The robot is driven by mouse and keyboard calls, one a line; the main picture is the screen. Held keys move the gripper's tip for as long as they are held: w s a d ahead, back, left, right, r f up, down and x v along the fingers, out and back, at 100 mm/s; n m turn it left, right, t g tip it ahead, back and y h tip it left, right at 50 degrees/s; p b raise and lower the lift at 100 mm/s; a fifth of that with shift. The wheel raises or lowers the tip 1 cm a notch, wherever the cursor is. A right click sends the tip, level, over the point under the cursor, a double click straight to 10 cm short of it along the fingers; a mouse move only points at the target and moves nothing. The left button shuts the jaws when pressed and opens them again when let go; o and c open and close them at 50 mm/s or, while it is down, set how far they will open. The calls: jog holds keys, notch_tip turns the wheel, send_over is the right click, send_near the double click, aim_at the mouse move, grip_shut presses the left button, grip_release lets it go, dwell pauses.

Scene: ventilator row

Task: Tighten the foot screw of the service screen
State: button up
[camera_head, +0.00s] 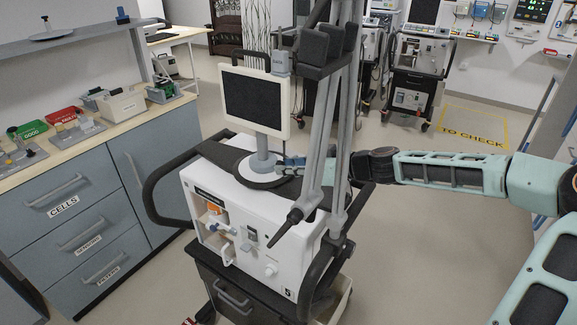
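The service screen (253,101) is a dark panel in a pale frame. It stands upright on a short grey post on a round foot (260,178), on top of a white ventilator (237,232). My arm reaches in from the right, and my gripper (286,164) is at the right side of the foot, close to the base of the post. Grey poles in front hide part of my gripper and wrist. I cannot make out the foot screw, whether my gripper touches it, or whether the fingers are open or shut.
Grey poles (343,140) with dark blocks rise just right of the screen. A black handle rail (151,190) rings the ventilator. A blue-grey drawer cabinet (90,222) with trays stands at left.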

grip_shut()
jog(key=shift+m, duration=0.3)
jog(key=shift+w+d+f+m+g+y+b, duration=0.1)
jog(key=shift+m+g+y+b, duration=0.15)
jog(key=shift+m+g, duration=0.3)
jog(key=shift+w+m+g+y+b, duration=0.1)
jog(key=shift+m+g+y, duration=0.25)
jog(key=shift+m, duration=0.3)
jog(key=m+g+y, duration=0.1)
jog(key=m, duration=0.2)
jog(key=shift+w+f+y+b, duration=0.1)
jog(key=shift+y+b, duration=0.2)
jog(key=shift+b, duration=0.05)
jog(key=shift+d+m, duration=0.1)
jog(key=shift+m, duration=0.2)
jog(key=o, duration=0.5)
grip_release()
